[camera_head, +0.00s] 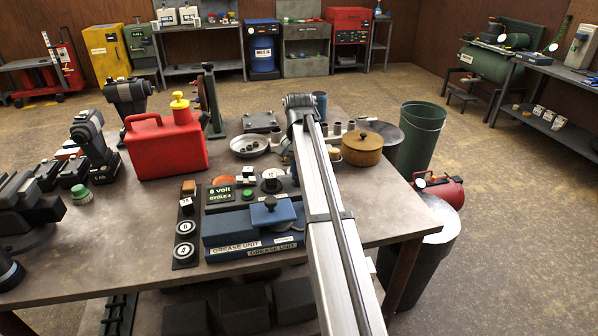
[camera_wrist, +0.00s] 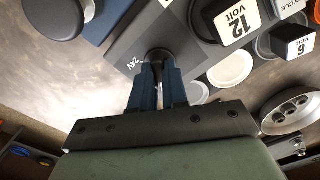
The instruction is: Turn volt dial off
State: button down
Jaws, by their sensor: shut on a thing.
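The dial (camera_wrist: 158,54) is a small dark knob on a dark square plate (camera_wrist: 128,45) marked 24V, seen in the wrist view. My gripper (camera_wrist: 156,70) has its two blue fingers closed on this knob, which is partly hidden between the fingertips. The dial's pointer and its exact setting cannot be made out.
A red can (camera_head: 165,148) and a brown pot (camera_head: 362,150) share the table.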

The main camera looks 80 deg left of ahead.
jog(key=n, duration=0.6)
jog(key=shift+d+n, duration=0.1)
jog(key=shift+n, duration=0.3)
dwell(0.3)
jog(key=c, duration=1.1)
grip_release()
jog(key=shift+c, duration=0.2)
notch_tip(320, 180, up, 14)
jog(key=shift+f, duration=0.1)
